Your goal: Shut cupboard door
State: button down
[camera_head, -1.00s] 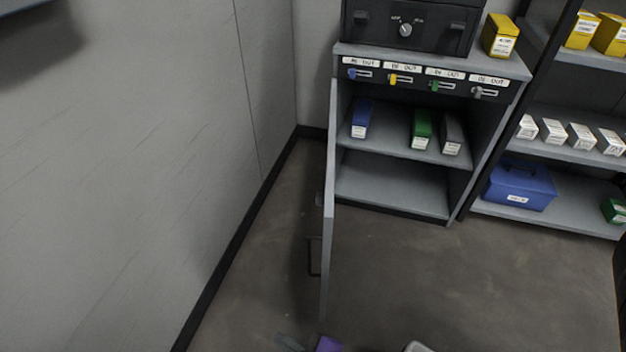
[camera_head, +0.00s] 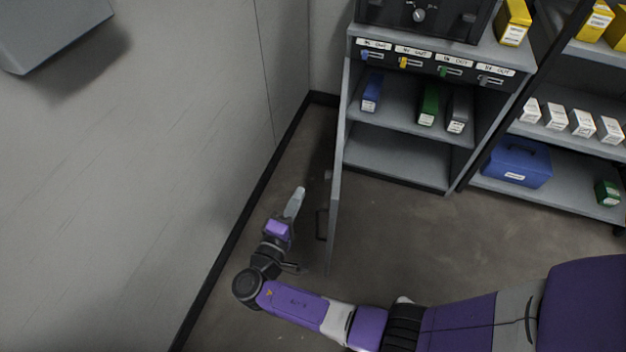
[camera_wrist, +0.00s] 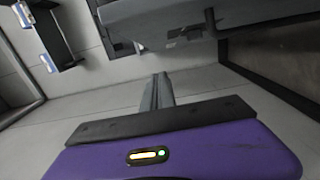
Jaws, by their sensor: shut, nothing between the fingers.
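The grey cupboard (camera_head: 398,162) stands against the back wall with its inside exposed. Its door (camera_head: 337,190) is hinged on the left and swung wide open toward me, seen nearly edge-on. A dark handle (camera_head: 321,224) shows on the door's outer face, on the left. My gripper (camera_head: 297,194) is in the gap between the left wall and the door, apart from the door in the head view. In the wrist view its fingers (camera_wrist: 159,84) are together and empty. I cannot tell for certain which surface in the wrist view is the door.
Blue (camera_head: 371,92), green (camera_head: 428,104) and grey (camera_head: 459,111) binders stand on the cupboard's upper shelf. An open rack with a blue case (camera_head: 516,161) is on the right. The left wall (camera_head: 150,190) is close to my arm. Floor before the cupboard is clear.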

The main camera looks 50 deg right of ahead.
jog(key=d+p, duration=0.1)
jog(key=d, duration=1)
jog(key=shift+s, duration=0.3)
